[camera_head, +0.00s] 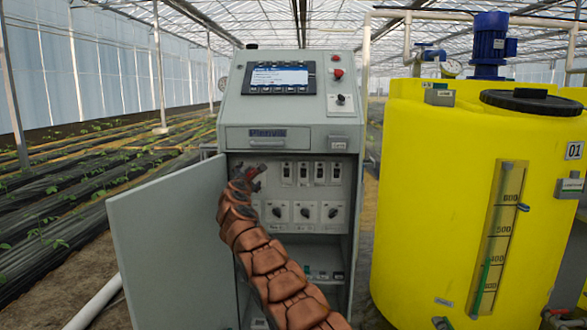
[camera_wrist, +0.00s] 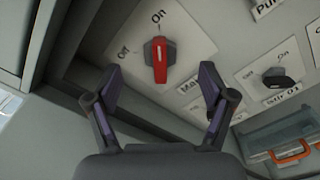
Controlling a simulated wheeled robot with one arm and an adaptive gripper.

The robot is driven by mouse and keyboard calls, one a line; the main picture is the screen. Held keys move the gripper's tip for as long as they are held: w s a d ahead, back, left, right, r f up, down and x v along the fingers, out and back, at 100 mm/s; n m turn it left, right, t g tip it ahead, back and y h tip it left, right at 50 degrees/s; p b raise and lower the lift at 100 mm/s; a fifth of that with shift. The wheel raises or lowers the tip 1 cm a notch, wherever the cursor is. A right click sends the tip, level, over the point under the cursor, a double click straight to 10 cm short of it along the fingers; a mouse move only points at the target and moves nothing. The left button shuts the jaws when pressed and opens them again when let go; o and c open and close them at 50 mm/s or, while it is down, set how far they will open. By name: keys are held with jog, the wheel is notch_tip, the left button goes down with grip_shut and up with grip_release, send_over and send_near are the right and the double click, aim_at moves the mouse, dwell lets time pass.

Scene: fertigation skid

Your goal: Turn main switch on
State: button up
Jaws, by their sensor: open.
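The main switch (camera_wrist: 160,60) is a red rotary handle on a white plate, with "Off" at its upper left and "On" above it. Its handle stands upright in the wrist view, roughly in line with "On". A label starting "Ma" is partly hidden below it. My gripper (camera_wrist: 160,88) is open, its two fingers apart on either side below the handle, with nothing between them; contact is not visible. In the head view my gripper (camera_head: 248,178) is at the upper left of the open cabinet (camera_head: 230,130), and the main switch cannot be made out behind it.
A black rotary switch (camera_wrist: 276,78) sits to the right on the same panel. The cabinet door (camera_head: 165,245) stands open at the left, and the cabinet's side wall is close to my left finger. A yellow tank (camera_head: 430,180) stands at the right.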

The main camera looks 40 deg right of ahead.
jog(key=shift+s+a+r, duration=0.1)
jog(key=shift+s+a, duration=0.3)
jog(key=shift+s, duration=0.1)
jog(key=s+r+m+g+p, duration=0.3)
jog(key=s+m, duration=0.1)
jog(key=s, duration=0.5)
jog(key=s+a+r+m+g+p, duration=0.1)
jog(key=s+r+m+g+p, duration=0.2)
jog(key=s, duration=0.7)
jog(key=s+a+r+m+g+p, duration=0.1)
jog(key=s+r+m+g+p, duration=0.2)
jog(key=s, duration=0.6)
notch_tip(320, 180, up, 2)
jog(key=m+p, duration=0.1)
jog(key=m, duration=0.1)
jog(key=shift+s+m+g, duration=0.15)
jog(key=shift+m+g, duration=0.15)
